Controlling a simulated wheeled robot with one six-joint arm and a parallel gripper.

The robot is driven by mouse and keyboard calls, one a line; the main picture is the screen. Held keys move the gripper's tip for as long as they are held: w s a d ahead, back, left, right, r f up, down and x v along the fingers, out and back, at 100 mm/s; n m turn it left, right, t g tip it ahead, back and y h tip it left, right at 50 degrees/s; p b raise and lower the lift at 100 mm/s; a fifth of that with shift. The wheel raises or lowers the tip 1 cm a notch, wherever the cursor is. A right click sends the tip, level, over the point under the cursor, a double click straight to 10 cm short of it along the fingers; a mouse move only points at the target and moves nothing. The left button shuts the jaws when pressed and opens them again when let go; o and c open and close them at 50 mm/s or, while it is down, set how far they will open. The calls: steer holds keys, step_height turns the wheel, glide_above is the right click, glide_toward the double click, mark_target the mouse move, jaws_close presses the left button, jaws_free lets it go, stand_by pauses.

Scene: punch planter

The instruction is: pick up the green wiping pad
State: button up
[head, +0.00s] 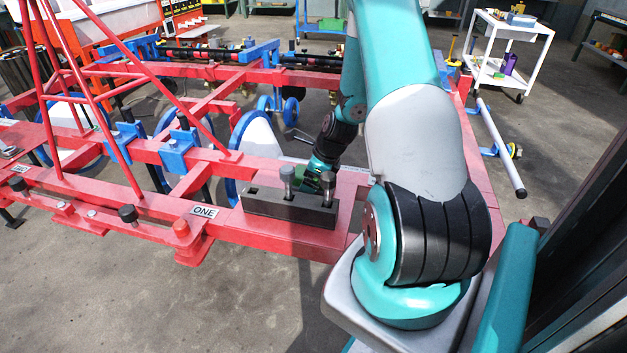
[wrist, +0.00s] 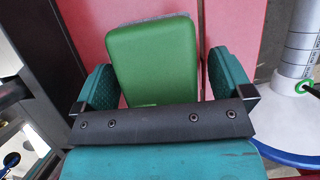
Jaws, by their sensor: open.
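The green wiping pad (wrist: 152,58) fills the middle of the wrist view, a rounded green block with a greyish layer along its far edge. My gripper (wrist: 162,80) is open, with one teal ridged finger on the left of the pad and one on the right. A narrow gap shows beside the pad on each side, wider near the left fingertip's base. The pad's near end is hidden behind the gripper's black bar. In the head view the gripper (head: 318,170) is low over the red frame, and a bit of green shows there beside metal posts.
A dark slotted block (head: 290,207) with upright metal posts sits on the red frame (head: 215,165) close to the gripper. Blue-rimmed white discs (head: 258,140) stand behind it. A white cart (head: 500,55) stands at the back right.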

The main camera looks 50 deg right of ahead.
steer(key=c, duration=1)
steer(key=shift+c, duration=0.2)
step_height(320, 180, up, 20)
steer(key=p, duration=0.4)
steer(key=shift+r, duration=0.25)
steer(key=shift+o, duration=0.8)
steer(key=shift+c, duration=0.3)
